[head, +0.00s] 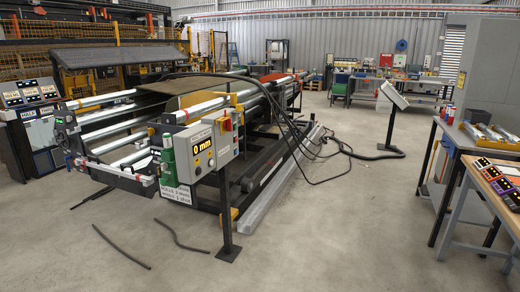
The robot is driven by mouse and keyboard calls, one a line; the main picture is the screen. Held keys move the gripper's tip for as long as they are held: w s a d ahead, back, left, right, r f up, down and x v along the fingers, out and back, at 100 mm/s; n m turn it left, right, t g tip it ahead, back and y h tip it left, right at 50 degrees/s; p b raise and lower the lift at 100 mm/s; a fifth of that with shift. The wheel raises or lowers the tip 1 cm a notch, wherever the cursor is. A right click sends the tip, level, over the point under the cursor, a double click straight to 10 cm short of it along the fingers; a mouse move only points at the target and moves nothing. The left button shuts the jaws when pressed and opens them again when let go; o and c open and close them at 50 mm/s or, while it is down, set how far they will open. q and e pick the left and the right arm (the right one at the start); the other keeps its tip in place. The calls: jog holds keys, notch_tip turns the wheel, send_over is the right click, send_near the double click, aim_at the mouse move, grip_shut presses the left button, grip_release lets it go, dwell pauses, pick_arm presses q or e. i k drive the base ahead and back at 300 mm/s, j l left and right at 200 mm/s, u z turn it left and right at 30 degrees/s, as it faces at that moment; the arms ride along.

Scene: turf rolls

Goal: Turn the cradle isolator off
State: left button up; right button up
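A grey control box (224,152) stands on a dark post in front of the roller cradle (118,125). Its front panel has a display (201,146) reading "0 mm", with small knobs or buttons below. A small red and yellow part (227,124), which looks like an isolator switch, sits on the box's right side near the top. It is too small to tell its position. A white sign (177,193) with writing too small to read hangs at the lower left of the box. Neither of my grippers shows in the head view.
Black cables (315,150) run from the cradle across the floor to a slanted console (394,96) on a post. Two thin dark strips (185,238) lie on the floor in front. Workbenches (470,137) stand at the right. The concrete floor (320,235) at centre front is clear.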

aim_at(228, 125)
jog(key=i+l+u, duration=0.25)
jog(key=i, duration=0.85)
jog(key=j, duration=0.15)
